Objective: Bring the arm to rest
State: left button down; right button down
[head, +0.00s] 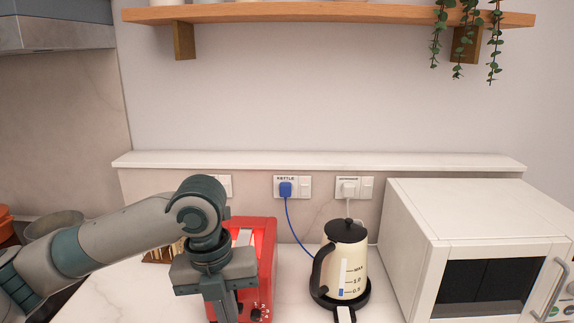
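My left arm comes in from the left edge and bends downward at the wrist. Its gripper (222,304) points down in front of the red toaster (265,262) and hides part of it. I cannot tell whether the gripper touches the toaster. The fingertips are not clear, so I cannot see whether it is open or shut. My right arm and gripper are not in view.
A cream kettle (345,262) stands on its black base right of the toaster. A blue plug (285,189) with a cord sits in the socket marked kettle. A white microwave (470,240) is at the right. A wooden shelf (330,13) with trailing plants (468,30) hangs above.

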pick_arm(q)
jog(key=s+d+f+n+t+h, duration=0.2)
jog(key=s+d+f+n+h, duration=0.1)
jog(key=f+n, duration=0.6)
jog(key=s+d+f+n+t+h, duration=0.1)
jog(key=s+d+f+n+h, duration=0.2)
jog(key=f+n, duration=0.65)
jog(key=s+a+f+n+y, duration=0.7)
jog(key=s+a+f+n, duration=0.8)
jog(key=s+a+f, duration=0.3)
notch_tip(320, 180, down, 28)
jog(key=s+g, duration=0.1)
jog(key=s, duration=0.1)
jog(key=s+a+f, duration=0.2)
jog(key=s+f, duration=0.6)
jog(key=s+a+f+m+g+b, duration=0.1)
jog(key=s+f, duration=0.8)
jog(key=shift+s+a, duration=0.2)
jog(key=shift+a, duration=0.15)
